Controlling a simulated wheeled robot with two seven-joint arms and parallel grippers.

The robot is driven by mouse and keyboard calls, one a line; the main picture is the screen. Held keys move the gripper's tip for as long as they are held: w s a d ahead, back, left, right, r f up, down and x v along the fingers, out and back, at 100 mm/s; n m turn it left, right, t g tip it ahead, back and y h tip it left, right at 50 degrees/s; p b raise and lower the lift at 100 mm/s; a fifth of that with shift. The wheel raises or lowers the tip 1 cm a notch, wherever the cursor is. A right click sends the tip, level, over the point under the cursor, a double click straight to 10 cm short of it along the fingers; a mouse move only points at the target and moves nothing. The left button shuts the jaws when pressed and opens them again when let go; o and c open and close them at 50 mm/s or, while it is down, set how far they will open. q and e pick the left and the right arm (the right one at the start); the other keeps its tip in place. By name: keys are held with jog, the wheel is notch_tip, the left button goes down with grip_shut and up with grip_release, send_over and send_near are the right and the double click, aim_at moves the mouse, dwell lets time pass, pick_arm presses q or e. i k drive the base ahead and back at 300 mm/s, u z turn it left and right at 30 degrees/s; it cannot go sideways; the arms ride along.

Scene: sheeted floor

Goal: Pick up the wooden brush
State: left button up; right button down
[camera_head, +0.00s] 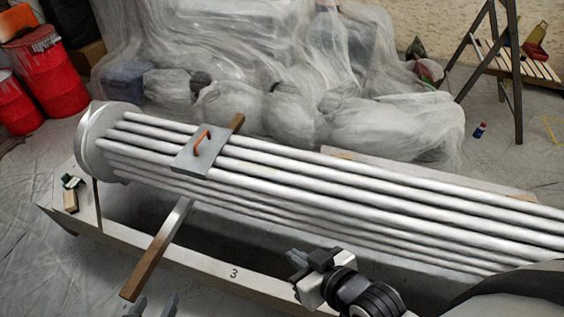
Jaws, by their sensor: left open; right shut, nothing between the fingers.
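A small wooden block-like item (70,202), which looks like the wooden brush, rests on the left end of the pale base beneath the pipes. It is too small to make out bristles. A small dark green item (71,182) lies just behind it. My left gripper (155,302) shows only its two fingertips at the bottom edge. They are spread apart and empty, to the right of and nearer than the wooden item. My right gripper (299,262) is shut and empty, in front of the pipes at bottom centre.
A bundle of long pale pipes (330,185) runs across the view from a round end plate. A grey plate with an orange handle (198,150) sits on it. A wooden bar (150,262) juts toward me. Sheeted heaps (390,125) stand behind; red drums (52,75) stand back left.

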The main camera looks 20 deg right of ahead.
aim_at(70, 199)
jog(key=u, duration=2.25)
jog(key=i, duration=3.2)
jog(key=z, duration=3.5)
jog(key=i, duration=1.05)
